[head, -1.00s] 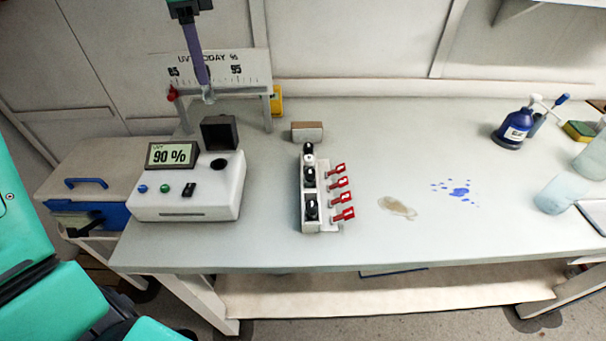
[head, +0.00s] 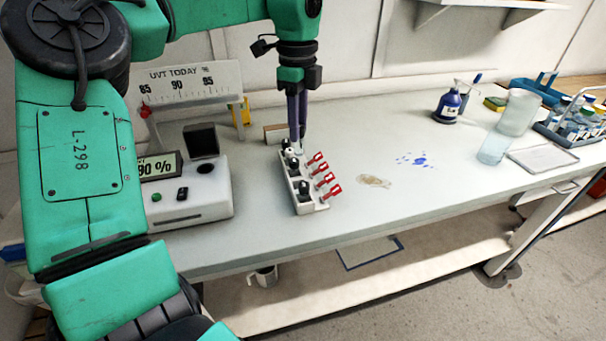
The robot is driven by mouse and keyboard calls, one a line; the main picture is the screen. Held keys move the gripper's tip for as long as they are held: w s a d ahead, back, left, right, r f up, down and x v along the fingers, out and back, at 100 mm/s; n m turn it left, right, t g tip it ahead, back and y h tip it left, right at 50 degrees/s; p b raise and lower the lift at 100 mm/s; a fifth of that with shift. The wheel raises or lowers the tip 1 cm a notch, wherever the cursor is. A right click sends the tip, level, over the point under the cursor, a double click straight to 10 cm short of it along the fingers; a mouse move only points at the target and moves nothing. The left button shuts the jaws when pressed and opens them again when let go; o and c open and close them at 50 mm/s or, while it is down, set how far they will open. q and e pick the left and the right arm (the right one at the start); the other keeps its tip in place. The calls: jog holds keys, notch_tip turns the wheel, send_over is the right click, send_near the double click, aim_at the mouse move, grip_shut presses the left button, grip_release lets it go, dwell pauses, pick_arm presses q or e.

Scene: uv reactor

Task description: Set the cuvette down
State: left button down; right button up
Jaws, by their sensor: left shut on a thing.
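My left gripper (head: 299,145), with long purple fingers, points straight down over the back end of a white block with black knobs and red tags (head: 308,200). It is shut on the cuvette (head: 301,148), a small pale clear piece, mostly hidden between the fingertips. I cannot tell whether the cuvette touches the block or the bench. The white meter (head: 190,203) stands left of the block, its black lid (head: 202,141) raised and its display (head: 160,166) reading 90 %, partly covered by my left arm. My right gripper is not in view.
The "UVT TODAY %" scale (head: 190,82) stands behind the meter. A brownish puddle (head: 373,181) and blue spots (head: 415,160) lie right of the block. A blue bottle (head: 447,106) and frosted beakers (head: 494,148) stand farther right.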

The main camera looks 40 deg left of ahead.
pick_arm(q)
notch_tip(320, 180, down, 11)
jog(key=shift+s+p, duration=0.15)
jog(key=shift+p, duration=0.55)
jog(key=shift+f, duration=0.25)
jog(key=shift+f+b, duration=0.1)
jog(key=shift+b, duration=0.2)
jog(key=c, duration=0.6)
grip_release()
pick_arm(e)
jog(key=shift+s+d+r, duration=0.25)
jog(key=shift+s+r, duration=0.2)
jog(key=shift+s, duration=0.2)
